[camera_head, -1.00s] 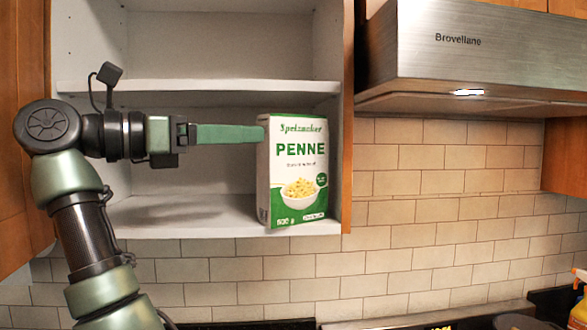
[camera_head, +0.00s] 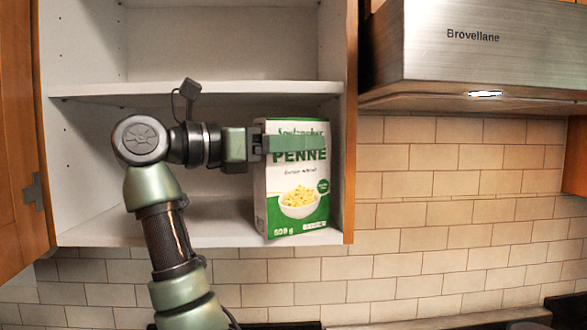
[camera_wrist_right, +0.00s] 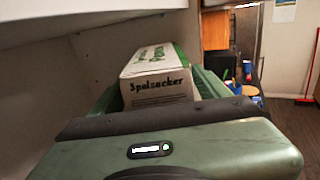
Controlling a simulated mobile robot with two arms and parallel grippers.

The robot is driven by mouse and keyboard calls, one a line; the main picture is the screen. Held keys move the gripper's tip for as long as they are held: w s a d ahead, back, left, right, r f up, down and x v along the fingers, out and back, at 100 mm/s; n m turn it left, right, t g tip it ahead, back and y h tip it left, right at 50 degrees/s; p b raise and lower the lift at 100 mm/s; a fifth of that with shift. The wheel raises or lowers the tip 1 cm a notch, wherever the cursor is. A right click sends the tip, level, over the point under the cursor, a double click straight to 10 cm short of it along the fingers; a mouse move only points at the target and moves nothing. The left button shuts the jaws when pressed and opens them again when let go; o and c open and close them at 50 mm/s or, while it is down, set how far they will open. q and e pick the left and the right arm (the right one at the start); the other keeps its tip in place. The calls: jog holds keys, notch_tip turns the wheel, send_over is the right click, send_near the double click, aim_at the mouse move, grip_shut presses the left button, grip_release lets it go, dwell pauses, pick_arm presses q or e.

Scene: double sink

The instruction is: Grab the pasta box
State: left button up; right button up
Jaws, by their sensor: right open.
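The pasta box (camera_head: 292,205), white and green with "PENNE" on its front, stands upright at the right end of the lower cabinet shelf. My right gripper (camera_head: 300,146) reaches in from the left, with one green finger across the upper front of the box. In the right wrist view the box (camera_wrist_right: 160,78) sits between the two green fingers, its top with "Spelzacker" facing the camera. The jaws are open around it; whether a finger touches it I cannot tell. The rear finger is hidden in the head view. My left gripper is not in view.
The cabinet's upper shelf (camera_head: 200,90) runs above my gripper. The cabinet's right side wall (camera_head: 350,150) is close beside the box. An open wooden door (camera_head: 18,140) is at the left, and a steel range hood (camera_head: 480,50) is at the right. The lower shelf's left part is clear.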

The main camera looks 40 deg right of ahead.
jog(key=shift+s, duration=0.1)
grip_shut()
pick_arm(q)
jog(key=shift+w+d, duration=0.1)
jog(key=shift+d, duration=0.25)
pick_arm(e)
jog(key=shift+r, duration=0.1)
